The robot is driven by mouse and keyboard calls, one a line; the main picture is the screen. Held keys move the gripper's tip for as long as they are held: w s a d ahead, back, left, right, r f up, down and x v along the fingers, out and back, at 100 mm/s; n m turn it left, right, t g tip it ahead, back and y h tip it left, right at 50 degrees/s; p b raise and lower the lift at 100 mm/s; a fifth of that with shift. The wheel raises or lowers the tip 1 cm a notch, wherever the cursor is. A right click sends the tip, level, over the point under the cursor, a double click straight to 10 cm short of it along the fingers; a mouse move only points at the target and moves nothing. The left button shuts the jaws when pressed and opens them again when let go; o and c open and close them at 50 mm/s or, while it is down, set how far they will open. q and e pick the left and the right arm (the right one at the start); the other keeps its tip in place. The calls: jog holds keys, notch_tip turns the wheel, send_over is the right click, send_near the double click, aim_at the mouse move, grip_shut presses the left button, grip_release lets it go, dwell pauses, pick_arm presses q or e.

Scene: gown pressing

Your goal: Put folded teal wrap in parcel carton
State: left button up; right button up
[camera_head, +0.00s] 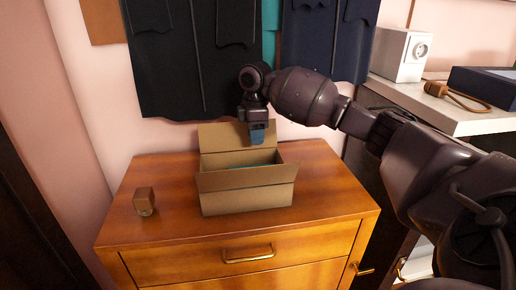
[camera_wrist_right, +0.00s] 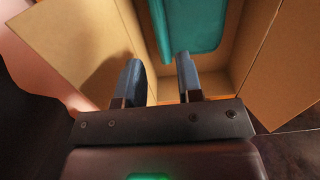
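The parcel carton (camera_head: 248,192) stands open on the wooden dresser, with flaps spread at its front and back. The folded teal wrap (camera_wrist_right: 190,25) lies inside the carton in the right wrist view. In the head view only a thin teal strip (camera_head: 250,165) shows above the front flap. My right gripper (camera_head: 257,138) hangs just above the carton's back part. In the right wrist view its two fingers (camera_wrist_right: 160,75) are apart with nothing between them, and the wrap lies beyond the tips. My left gripper is in neither view.
The wooden dresser (camera_head: 165,215) has free top on both sides of the carton. A small brown stamp-like object (camera_head: 145,200) stands to the left. Dark gowns (camera_head: 190,60) hang on the wall behind. A pale shelf (camera_head: 430,105) at right holds a white box (camera_head: 400,55) and a dark blue box (camera_head: 485,88).

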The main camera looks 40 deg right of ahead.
notch_tip(320, 180, up, 5)
jog(key=shift+p, duration=0.4)
dwell(0.3)
